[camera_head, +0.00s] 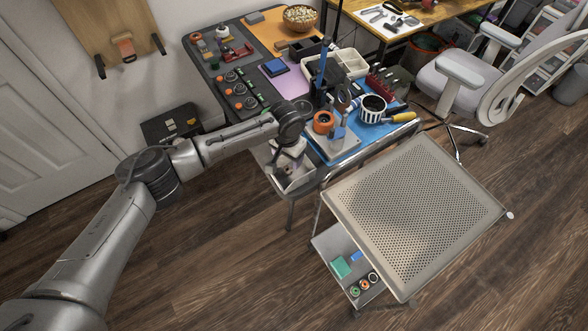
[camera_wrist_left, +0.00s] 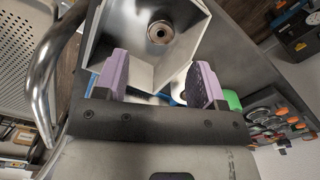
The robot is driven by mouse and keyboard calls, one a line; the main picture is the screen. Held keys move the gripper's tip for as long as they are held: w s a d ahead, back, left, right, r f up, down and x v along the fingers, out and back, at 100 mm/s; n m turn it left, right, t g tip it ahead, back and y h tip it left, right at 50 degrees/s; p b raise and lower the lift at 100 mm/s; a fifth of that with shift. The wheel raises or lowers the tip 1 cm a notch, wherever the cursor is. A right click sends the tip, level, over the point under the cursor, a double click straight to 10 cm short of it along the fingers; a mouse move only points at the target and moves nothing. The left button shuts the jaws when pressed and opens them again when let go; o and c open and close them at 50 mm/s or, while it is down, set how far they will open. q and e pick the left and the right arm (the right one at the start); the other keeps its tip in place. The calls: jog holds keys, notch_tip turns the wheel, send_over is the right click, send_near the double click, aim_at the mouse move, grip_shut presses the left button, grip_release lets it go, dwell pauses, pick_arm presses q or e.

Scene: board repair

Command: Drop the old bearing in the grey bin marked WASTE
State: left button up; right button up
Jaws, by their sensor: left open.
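The old bearing, a small round ring with a dark centre (camera_wrist_left: 160,32), lies inside a grey bin (camera_wrist_left: 118,40) in the left wrist view. In the head view the bin (camera_head: 303,184) hangs at the table's near left edge; its marking cannot be read. My left gripper (camera_wrist_left: 158,80) is open, its two purple-padded fingers apart with nothing between them. It is above the bin, apart from the bearing. In the head view my left gripper (camera_head: 287,160) points down over the bin and hides much of its inside. My right gripper is not in view.
A pale plate with an orange ring part (camera_head: 323,122) and blue block stands on the blue mat beside the bin. A striped cup (camera_head: 372,110) is close by. A perforated cart (camera_head: 415,210) stands right of the bin. Floor left of the table is mostly clear.

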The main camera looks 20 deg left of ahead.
pick_arm(q)
notch_tip(320, 180, up, 14)
jog(key=p, duration=0.2)
dwell(0.4)
jog(key=shift+f, duration=0.1)
dwell(0.5)
